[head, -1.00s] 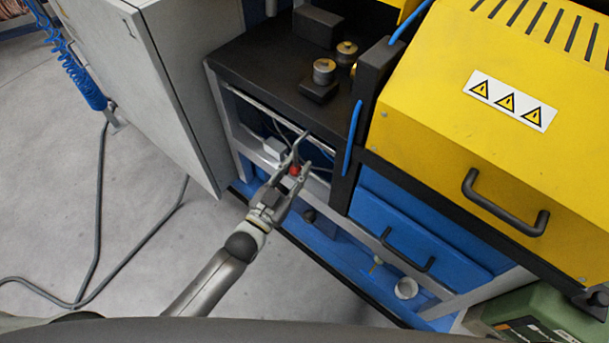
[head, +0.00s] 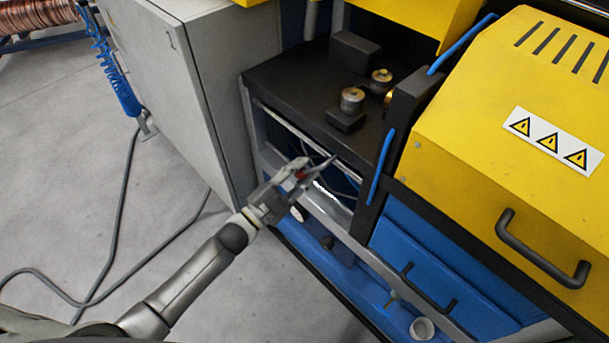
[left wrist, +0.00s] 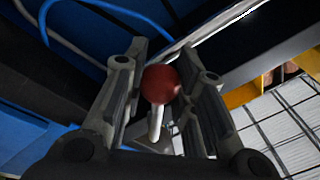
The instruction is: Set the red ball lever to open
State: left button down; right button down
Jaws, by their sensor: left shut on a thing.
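The red ball (left wrist: 160,84) of the lever sits between the two fingers of my left gripper (left wrist: 165,60) in the left wrist view. A short white stem runs from the ball toward the palm side of the picture. In the head view my left gripper (head: 314,170) is in front of the open bay under the black bench top. A small patch of the red ball (head: 300,175) shows between its fingers, and the fingers hide the rest. The gripper is shut on the ball. The lever's mount is hidden. My right gripper is not in view.
The black bench top (head: 290,85) with metal cylinders lies just above the gripper. A grey cabinet (head: 190,90) stands to the left. A yellow cover (head: 470,130) and blue drawers (head: 410,245) are to the right. The grey floor (head: 70,200) at the left is mostly clear, with a cable.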

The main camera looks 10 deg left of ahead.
pick_arm(q)
jog(key=shift+w+a+r, duration=0.1)
jog(key=shift+r, duration=0.05)
dwell(0.3)
jog(key=c, duration=1.1)
grip_release()
jog(key=shift+c, duration=0.2)
jog(key=shift+s+a, duration=0.15)
jog(key=shift+s, duration=0.1)
jog(key=v, duration=1.1)
jog(key=shift+s+a, duration=0.15)
jog(key=shift+s, duration=0.05)
jog(key=shift+f, duration=0.25)
